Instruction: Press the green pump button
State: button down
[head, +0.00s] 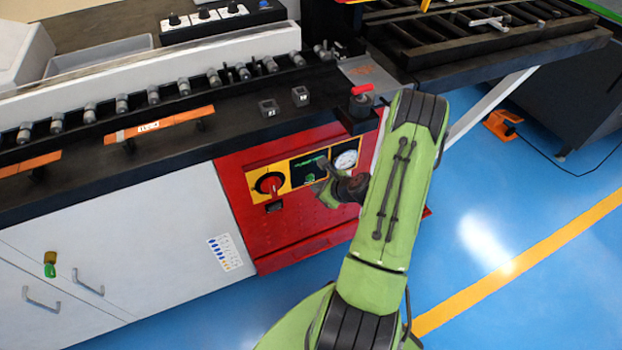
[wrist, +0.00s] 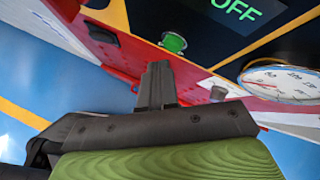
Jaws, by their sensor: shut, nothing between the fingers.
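The green pump button (wrist: 174,42) is a round green cap on the dark panel in the wrist view, just beyond the fingertips. In the head view the button (head: 309,178) is small, low on the panel below a dark display. My gripper (wrist: 158,66) is shut and empty, its fingers pointing towards the panel a little below the button in the wrist picture. A gap seems to show between fingertips and button. In the head view my gripper (head: 323,164) is in front of the panel, partly hidden by my green arm.
A display (wrist: 236,9) reads OFF beside the button. A round pressure gauge (wrist: 281,82) is to the right. A red rotary switch (head: 270,184) sits on yellow at the panel's left. The red cabinet (head: 290,232) is under a dark bench edge. Blue floor lies open at right.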

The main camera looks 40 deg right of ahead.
dwell(0.8)
jog(key=shift+w+d, duration=0.1)
jog(key=shift+w, duration=0.3)
jog(key=shift+w+d, duration=0.1)
jog(key=shift+w, duration=0.35)
dwell(0.6)
jog(key=shift+s, duration=0.15)
jog(key=shift+s+a, duration=0.2)
jog(key=shift+s, duration=0.5)
jog(key=s, duration=0.1)
jog(key=s+a, duration=0.1)
jog(key=s, duration=0.1)
jog(key=s+b, duration=0.1)
jog(key=shift+s+a, duration=0.25)
jog(key=shift+s, duration=0.15)
dwell(0.4)
